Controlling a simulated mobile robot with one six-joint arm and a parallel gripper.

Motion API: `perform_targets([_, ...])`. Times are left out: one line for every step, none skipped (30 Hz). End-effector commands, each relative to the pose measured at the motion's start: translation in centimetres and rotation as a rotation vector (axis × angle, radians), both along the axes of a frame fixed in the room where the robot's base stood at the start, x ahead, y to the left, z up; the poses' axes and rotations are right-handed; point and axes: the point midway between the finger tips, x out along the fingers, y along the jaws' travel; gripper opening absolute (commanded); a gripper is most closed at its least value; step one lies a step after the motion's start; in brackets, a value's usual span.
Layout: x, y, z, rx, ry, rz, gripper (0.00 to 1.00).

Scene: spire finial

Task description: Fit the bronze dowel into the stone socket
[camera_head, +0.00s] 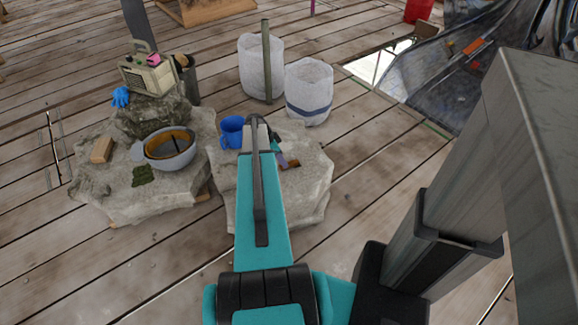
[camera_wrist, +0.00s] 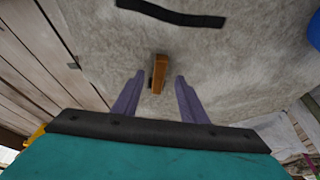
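My gripper (camera_wrist: 159,77) is open, its two purple fingers apart. A short bronze-brown piece, which looks like the dowel (camera_wrist: 160,70), shows between and just beyond the fingertips, with a gap on each side. It is over a pale stone slab (camera_wrist: 105,40); I cannot tell whether it stands in the stone or lies on it. In the head view my gripper (camera_head: 281,160) is low over the right stone slab (camera_head: 300,200), mostly hidden by my teal arm. A small brown patch (camera_head: 293,164) lies beside the finger. I cannot make out the socket opening.
A blue mug (camera_head: 232,131) stands on the slab left of my arm. A dark strip (camera_wrist: 170,12) lies on the stone. The left slab (camera_head: 120,205) carries a grey bowl (camera_head: 170,158), a wooden block (camera_head: 102,150) and a radio-like box (camera_head: 147,76). Two white sacks (camera_head: 308,95) stand behind.

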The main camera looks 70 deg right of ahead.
Motion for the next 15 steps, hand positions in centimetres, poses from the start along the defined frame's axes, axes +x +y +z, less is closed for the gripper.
perform_targets([-0.2,-0.2,-0.8,0.001,0.001,-0.001,0.39])
perform_targets([-0.3,-0.3,-1.1,0.001,0.001,-0.002,0.39])
perform_targets([-0.5,-0.4,-1.5,0.001,0.001,-0.002,0.39])
perform_targets([-0.6,-0.5,-1.9,0.001,0.001,-0.002,0.39])
perform_targets([-0.7,-0.6,-2.2,0.001,0.001,-0.002,0.39])
perform_targets([-0.8,-0.7,-2.5,0.0,0.0,-0.001,0.39])
perform_targets([-0.8,-0.8,-2.8,0.001,0.001,0.0,0.39])
perform_targets([-0.9,-0.8,-3.0,0.001,0.001,0.0,0.39])
perform_targets([-1.0,-0.9,-3.1,0.001,0.001,0.0,0.39])
perform_targets([-1.0,-0.9,-3.2,0.001,0.001,0.0,0.39])
perform_targets([-1.0,-0.9,-3.3,0.001,0.001,0.0,0.39])
perform_targets([-1.0,-0.9,-3.3,0.001,0.001,0.0,0.39])
perform_targets([-1.0,-0.9,-3.3,0.001,0.001,0.0,0.39])
perform_targets([-1.0,-0.9,-3.3,0.0,0.0,0.0,0.39])
perform_targets([-1.0,-0.9,-3.3,0.0,0.0,0.0,0.39])
